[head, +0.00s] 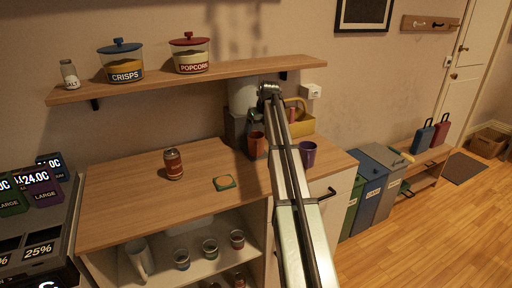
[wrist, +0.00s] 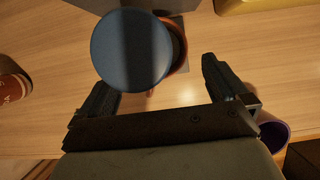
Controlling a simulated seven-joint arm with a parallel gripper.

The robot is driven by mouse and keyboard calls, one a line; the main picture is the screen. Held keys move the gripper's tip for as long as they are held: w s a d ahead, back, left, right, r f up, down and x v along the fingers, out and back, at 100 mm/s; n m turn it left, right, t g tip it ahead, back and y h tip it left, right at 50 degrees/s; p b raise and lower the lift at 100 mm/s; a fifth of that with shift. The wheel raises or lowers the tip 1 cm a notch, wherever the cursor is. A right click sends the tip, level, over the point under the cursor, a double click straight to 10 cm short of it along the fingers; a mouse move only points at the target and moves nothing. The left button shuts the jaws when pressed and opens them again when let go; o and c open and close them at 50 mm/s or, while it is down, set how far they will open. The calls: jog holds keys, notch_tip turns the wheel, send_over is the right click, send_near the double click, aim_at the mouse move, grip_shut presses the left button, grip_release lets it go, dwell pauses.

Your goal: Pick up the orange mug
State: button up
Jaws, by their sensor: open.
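My gripper (wrist: 160,75) is open, one finger low on either side of the disc. Nothing is seen gripped. In the head view my arm hides part of the counter.
A purple cup (head: 308,153) stands right of my arm, also low right in the wrist view (wrist: 272,138). A yellow container (head: 301,122) stands behind. The shelf (head: 230,70) overhangs the counter's back.

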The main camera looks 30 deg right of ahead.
aim_at(257, 135)
jog(key=shift+x, duration=2.6)
jog(key=c, duration=1.8)
